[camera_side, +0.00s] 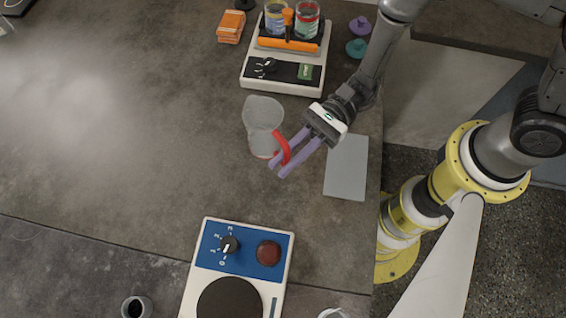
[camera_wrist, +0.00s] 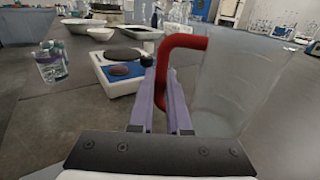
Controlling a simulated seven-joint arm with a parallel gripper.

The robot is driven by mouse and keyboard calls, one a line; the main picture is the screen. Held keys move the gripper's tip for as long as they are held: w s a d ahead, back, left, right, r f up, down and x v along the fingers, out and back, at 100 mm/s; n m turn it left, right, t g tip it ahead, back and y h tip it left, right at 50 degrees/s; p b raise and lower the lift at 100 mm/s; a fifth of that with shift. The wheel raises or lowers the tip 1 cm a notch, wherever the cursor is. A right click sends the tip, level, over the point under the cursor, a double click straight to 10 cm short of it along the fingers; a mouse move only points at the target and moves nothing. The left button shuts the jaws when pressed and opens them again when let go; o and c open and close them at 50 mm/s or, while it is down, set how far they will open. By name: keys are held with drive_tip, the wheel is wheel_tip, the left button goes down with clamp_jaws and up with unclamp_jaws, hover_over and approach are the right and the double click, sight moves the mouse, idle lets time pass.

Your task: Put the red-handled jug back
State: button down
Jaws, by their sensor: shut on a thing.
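The red-handled jug (camera_side: 262,113) is a clear beaker-like vessel with a red handle, near the middle of the bench in the side view. It also shows in the wrist view (camera_wrist: 235,85), upright on the right. Its red handle (camera_wrist: 183,42) runs down between my purple fingers. My gripper (camera_side: 283,166) is shut on the handle, with the jug's body beyond the fingers. I cannot tell whether the jug's base touches the bench. A flat grey pad (camera_side: 346,168) lies on the bench to the right of the jug, apart from it.
The sieve shaker (camera_side: 284,70) with jars stands at the back. An orange block (camera_side: 231,26) and purple and teal knobbed lids flank it. A blue-topped hotplate (camera_side: 240,262) stands in front. The bench left of the jug is clear.

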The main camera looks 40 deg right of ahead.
drive_tip(key=shift+w+a+f, duration=0.1)
drive_tip(key=shift+a+f, duration=0.1)
drive_tip(key=shift+f, duration=0.05)
drive_tip(key=shift+a+f, duration=0.1)
drive_tip(key=shift+f, duration=1.55)
drive_tip(key=shift+f, duration=0.1)
drive_tip(key=c, duration=0.9)
unclamp_jaws()
